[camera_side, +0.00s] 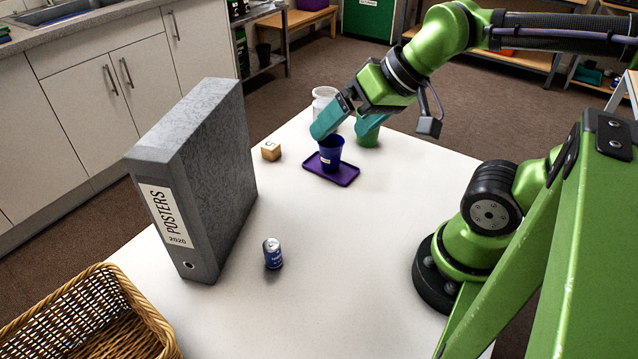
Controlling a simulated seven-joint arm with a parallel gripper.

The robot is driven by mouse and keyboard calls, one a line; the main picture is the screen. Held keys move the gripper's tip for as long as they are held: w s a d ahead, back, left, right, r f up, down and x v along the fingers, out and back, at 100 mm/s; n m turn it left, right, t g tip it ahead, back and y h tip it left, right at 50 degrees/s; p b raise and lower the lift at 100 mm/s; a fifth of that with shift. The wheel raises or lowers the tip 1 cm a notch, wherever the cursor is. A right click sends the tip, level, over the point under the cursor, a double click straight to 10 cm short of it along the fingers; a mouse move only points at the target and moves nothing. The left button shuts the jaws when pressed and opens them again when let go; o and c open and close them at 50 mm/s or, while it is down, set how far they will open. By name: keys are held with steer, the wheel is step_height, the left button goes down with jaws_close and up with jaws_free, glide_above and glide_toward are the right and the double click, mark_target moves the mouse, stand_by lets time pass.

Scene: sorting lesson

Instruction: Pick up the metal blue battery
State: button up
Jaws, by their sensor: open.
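The blue battery (273,254) is a short metal cylinder with a silver top. It stands upright on the white table, to the right of the grey binder's lower end. My gripper (342,133) has teal fingers, spread apart and pointing down. It is at the far part of the table, above and around the rim of a dark blue cup (331,153), well away from the battery. I cannot tell whether a finger touches the cup. Nothing is seen held between the fingers.
The cup stands on a purple tray (345,179). A green cup (368,136) and a clear jar (322,97) are behind, partly hidden by the fingers. A wooden block (271,151) is left. A tall grey binder (205,185) and wicker basket (95,315) flank the left. The table's centre is clear.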

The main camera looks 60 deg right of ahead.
steer(key=c, duration=0.7)
steer(key=n+g+h, duration=0.2)
steer(key=n+g, duration=0.3)
steer(key=g, duration=0.2)
glide_above(271, 244)
step_height(271, 244, down, 7)
steer(key=shift+m, duration=0.3)
steer(key=f, duration=1.1)
steer(key=shift+a+f, duration=0.2)
steer(key=shift+f, duration=0.1)
steer(key=shift+d+f, duration=0.15)
steer(key=shift+f, duration=1.2)
steer(key=shift+d+f, duration=0.1)
steer(key=shift+f, duration=1.25)
